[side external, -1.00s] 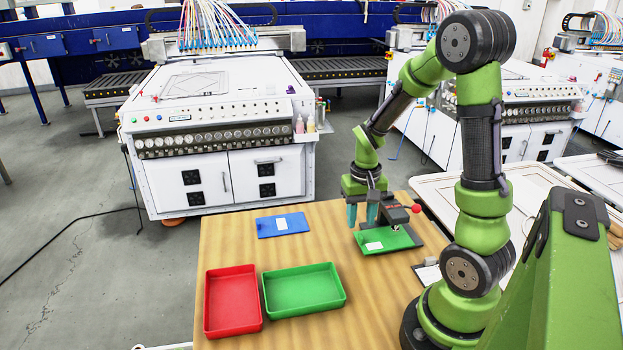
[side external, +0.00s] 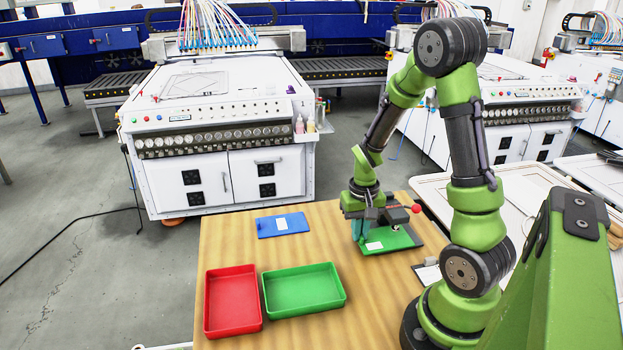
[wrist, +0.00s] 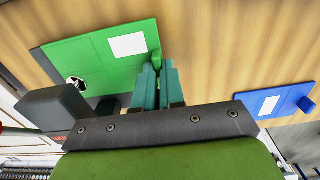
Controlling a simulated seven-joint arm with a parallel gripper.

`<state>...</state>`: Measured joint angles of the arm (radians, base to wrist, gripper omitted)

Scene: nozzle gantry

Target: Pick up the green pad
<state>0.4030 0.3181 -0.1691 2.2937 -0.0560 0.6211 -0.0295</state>
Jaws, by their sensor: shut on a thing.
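The green pad (side external: 402,239) is a flat sheet with a white label, lying at the right of the wooden table, partly under a dark stamp-like fixture (side external: 396,216) with a red knob. In the wrist view the pad (wrist: 72,64) has a small raised green tab at its edge. My gripper (side external: 359,238) is down at the pad's left edge. In the wrist view its teal fingers (wrist: 158,72) are close together, shut on that tab. The fingers hide the tab's lower part. The pad appears to lie flat, level with its support.
A blue pad (side external: 282,225) with a white label lies to the left on the table. A red tray (side external: 208,305) and an empty green tray (side external: 336,302) stand at the front left. The dark fixture is close beside my gripper. The table middle is clear.

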